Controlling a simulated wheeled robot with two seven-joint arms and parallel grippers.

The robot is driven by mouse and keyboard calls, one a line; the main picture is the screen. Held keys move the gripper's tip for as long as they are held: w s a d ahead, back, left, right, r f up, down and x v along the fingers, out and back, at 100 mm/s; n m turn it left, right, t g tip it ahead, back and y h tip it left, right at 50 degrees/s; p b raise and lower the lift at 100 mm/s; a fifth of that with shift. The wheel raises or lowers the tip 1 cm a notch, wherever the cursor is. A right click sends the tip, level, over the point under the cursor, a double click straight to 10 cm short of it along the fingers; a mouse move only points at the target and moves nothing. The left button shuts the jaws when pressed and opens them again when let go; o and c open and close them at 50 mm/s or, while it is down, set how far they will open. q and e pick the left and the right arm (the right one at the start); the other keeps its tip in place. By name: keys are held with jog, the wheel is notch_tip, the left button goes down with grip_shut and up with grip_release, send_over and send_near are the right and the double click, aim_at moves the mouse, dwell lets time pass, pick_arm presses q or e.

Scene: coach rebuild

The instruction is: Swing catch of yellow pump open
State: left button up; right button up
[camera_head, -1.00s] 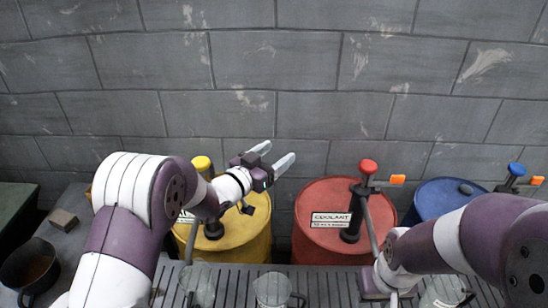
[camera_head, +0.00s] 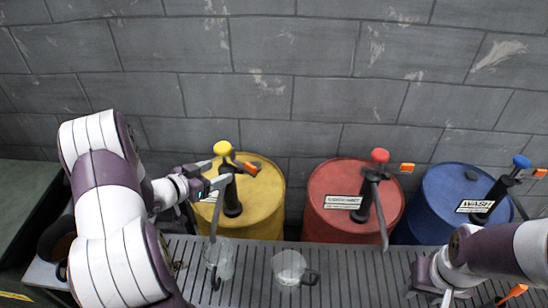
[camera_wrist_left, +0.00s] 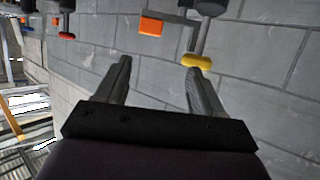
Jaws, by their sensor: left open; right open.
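The yellow pump stands on the yellow drum (camera_head: 262,205), with a yellow knob (camera_head: 222,147) on top and a dark spout reaching down toward the bench. Its catch (camera_head: 252,168) has an orange tip pointing right in the head view. My left gripper (camera_head: 221,172) is open and empty, its fingers overlapping the pump just below the knob. In the left wrist view the open fingers (camera_wrist_left: 159,66) have the yellow knob (camera_wrist_left: 197,61) by one fingertip and the orange tip (camera_wrist_left: 151,25) beyond them. Contact cannot be told. My right gripper (camera_head: 432,290) is low at the right, away from the yellow pump.
A red drum (camera_head: 325,190) and a blue drum (camera_head: 428,195) with similar pumps stand to the right. A glass (camera_head: 221,262) and a glass mug (camera_head: 289,268) are on the slatted bench (camera_head: 340,275). A grey block wall (camera_head: 300,60) is behind.

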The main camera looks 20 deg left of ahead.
aim_at(249, 167)
pick_arm(q)
jog(key=shift+m+g, duration=0.3)
jog(key=shift+m, duration=0.1)
jog(key=x, duration=0.4)
jog(key=d+p+x, duration=0.1)
jog(key=x, duration=0.8)
jog(key=shift+s+d+f+p, duration=0.2)
jog(key=shift+d+p, duration=0.1)
jog(key=shift+p, duration=0.1)
grip_shut()
jog(key=shift+s+a+m+g+h, duration=0.1)
jog(key=shift+s+m+g+h, duration=0.05)
jog(key=shift+m+h, duration=0.35)
jog(key=shift+s+a+m+g+h, duration=0.15)
jog(key=shift+m+h, duration=0.15)
jog(key=shift+h, duration=0.3)
jog(key=shift+d+r, duration=0.1)
grip_release()
